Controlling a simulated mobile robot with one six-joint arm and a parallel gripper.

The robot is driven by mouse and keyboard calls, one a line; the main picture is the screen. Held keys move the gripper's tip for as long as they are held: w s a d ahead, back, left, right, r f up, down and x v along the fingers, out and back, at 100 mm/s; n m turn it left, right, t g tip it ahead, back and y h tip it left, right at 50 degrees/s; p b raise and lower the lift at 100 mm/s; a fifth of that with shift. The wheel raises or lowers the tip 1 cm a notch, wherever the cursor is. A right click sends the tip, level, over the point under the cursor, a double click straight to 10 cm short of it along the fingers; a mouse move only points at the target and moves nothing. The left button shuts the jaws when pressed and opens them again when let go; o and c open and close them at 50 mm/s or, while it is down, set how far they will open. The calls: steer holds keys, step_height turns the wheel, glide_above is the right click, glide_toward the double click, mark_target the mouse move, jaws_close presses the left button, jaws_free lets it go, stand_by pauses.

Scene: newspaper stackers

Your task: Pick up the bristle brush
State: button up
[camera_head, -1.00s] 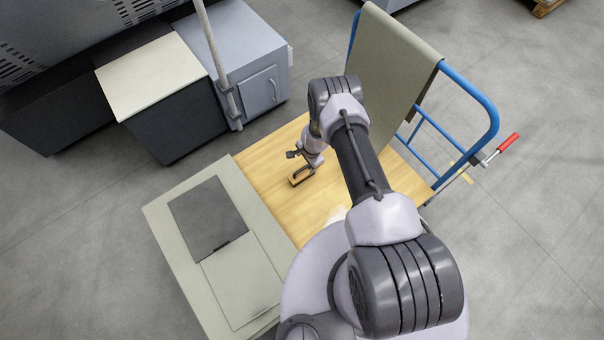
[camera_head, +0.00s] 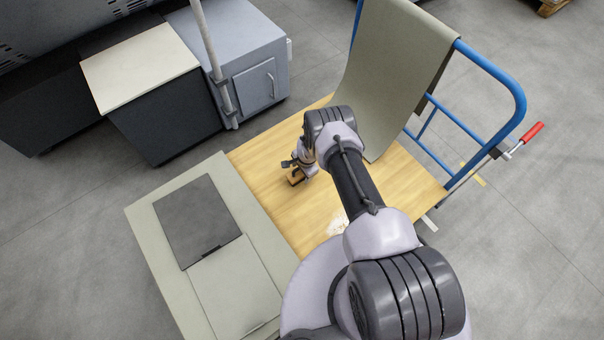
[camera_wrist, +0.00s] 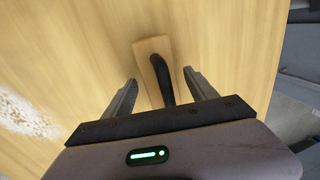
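The bristle brush (camera_wrist: 150,48) lies on the wooden platform of the cart. In the wrist view it has a light wooden block and a dark arched handle (camera_wrist: 165,80). My gripper (camera_wrist: 164,82) is open, with one finger on each side of the brush, and the handle stands between them with gaps on both sides. In the head view a small part of the brush (camera_head: 295,178) shows beneath my gripper (camera_head: 292,168); the rest is hidden by my arm.
The wooden platform (camera_head: 262,160) has a white powdery patch (camera_head: 338,224), also in the wrist view (camera_wrist: 25,115). A grey-green sheet (camera_head: 395,60) drapes over the blue cart rail (camera_head: 495,75). A pale table (camera_head: 150,235) with a dark panel (camera_head: 198,220) stands at left.

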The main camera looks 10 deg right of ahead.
jaws_close()
steer(key=shift+r, duration=0.15)
steer(key=shift+r+p, duration=0.3)
steer(key=shift+p, duration=0.05)
steer(key=r+p, duration=0.2)
steer(key=s+r+p, duration=0.1)
steer(key=shift+d+r, duration=0.25)
steer(key=shift+d, duration=0.05)
steer(key=s+d+p, duration=1)
steer(key=s+p, duration=0.1)
steer(key=p, duration=0.2)
steer(key=shift+r, duration=0.3)
